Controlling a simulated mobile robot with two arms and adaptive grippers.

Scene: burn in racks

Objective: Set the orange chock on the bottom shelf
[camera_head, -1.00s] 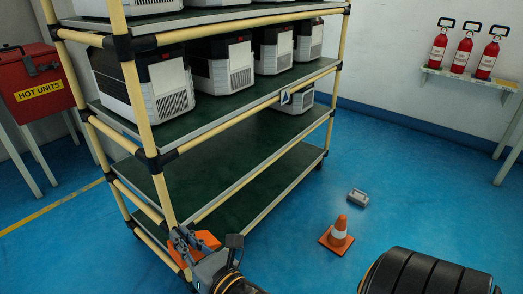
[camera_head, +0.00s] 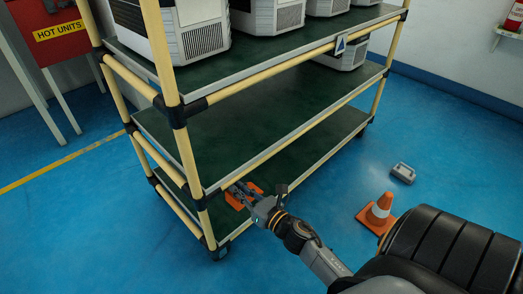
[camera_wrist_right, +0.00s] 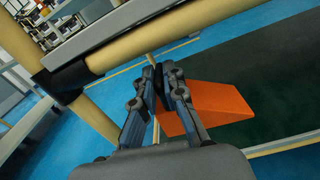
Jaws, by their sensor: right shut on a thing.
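The orange chock (camera_head: 243,196) is a wedge held in my right gripper (camera_head: 236,192), inside the rack's front left corner, between the middle and bottom shelves. In the right wrist view the chock (camera_wrist_right: 218,108) sticks out beyond the closed fingers (camera_wrist_right: 160,98), over a dark green shelf surface (camera_wrist_right: 285,65). The bottom shelf (camera_head: 290,170) is dark green with a light edge and looks bare. I cannot tell whether the chock touches it. My left gripper is out of view.
The rack has cream tubes and black joints; a corner post (camera_head: 189,155) stands just left of my right gripper. The middle shelf (camera_head: 255,110) is above it. White units (camera_head: 200,35) stand higher up. A traffic cone (camera_head: 380,208) and a grey object (camera_head: 403,172) are on the blue floor.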

